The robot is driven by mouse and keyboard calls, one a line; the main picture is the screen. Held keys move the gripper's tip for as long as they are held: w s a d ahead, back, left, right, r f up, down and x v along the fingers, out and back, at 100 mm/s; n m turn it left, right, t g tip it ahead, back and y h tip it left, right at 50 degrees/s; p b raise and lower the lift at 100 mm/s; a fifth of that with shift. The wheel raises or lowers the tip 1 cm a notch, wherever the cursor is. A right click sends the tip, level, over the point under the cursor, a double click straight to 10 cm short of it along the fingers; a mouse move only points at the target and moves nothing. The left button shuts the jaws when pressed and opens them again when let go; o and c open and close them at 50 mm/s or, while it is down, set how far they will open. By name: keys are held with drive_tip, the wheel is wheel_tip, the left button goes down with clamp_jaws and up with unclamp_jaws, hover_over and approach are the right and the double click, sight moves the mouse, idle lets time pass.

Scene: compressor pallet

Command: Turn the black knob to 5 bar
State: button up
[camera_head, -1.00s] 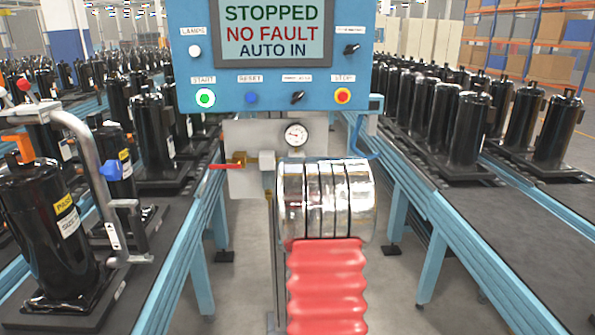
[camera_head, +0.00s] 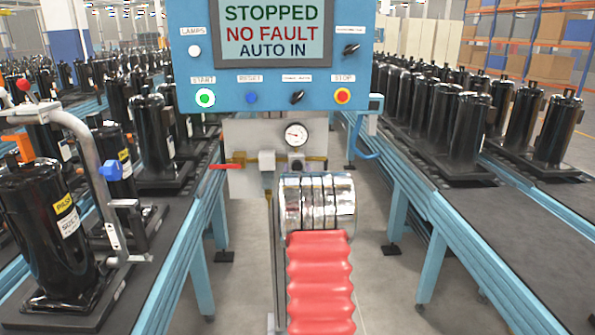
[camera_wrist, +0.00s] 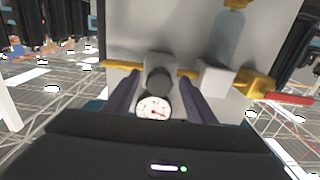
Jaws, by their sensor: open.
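The black knob (camera_wrist: 160,79) sits on a grey regulator body (camera_wrist: 160,62) in the wrist view. It lies between the two dark fingers of my gripper (camera_wrist: 157,80), which is open, with a gap on each side. I cannot tell whether the fingertips reach around it or stop short. The round white gauge (camera_wrist: 153,108) shows close to the knob, partly cut off by my gripper's body. In the head view the gauge (camera_head: 296,134) is above the regulator (camera_head: 297,163); its reading is too small to tell. My gripper is hidden there behind my arm.
A brass pipe with a red-handled valve (camera_head: 226,166) runs left of the regulator. A blue control panel (camera_head: 270,85) with buttons hangs above, its screen reading STOPPED, NO FAULT, AUTO IN. Conveyors with black compressors (camera_head: 45,230) flank both sides.

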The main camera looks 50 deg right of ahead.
drive_tip(key=c, duration=1)
drive_tip(key=shift+d, duration=0.1)
drive_tip(key=shift+c, duration=0.2)
drive_tip(key=shift+w+f, duration=0.1)
idle(0.4)
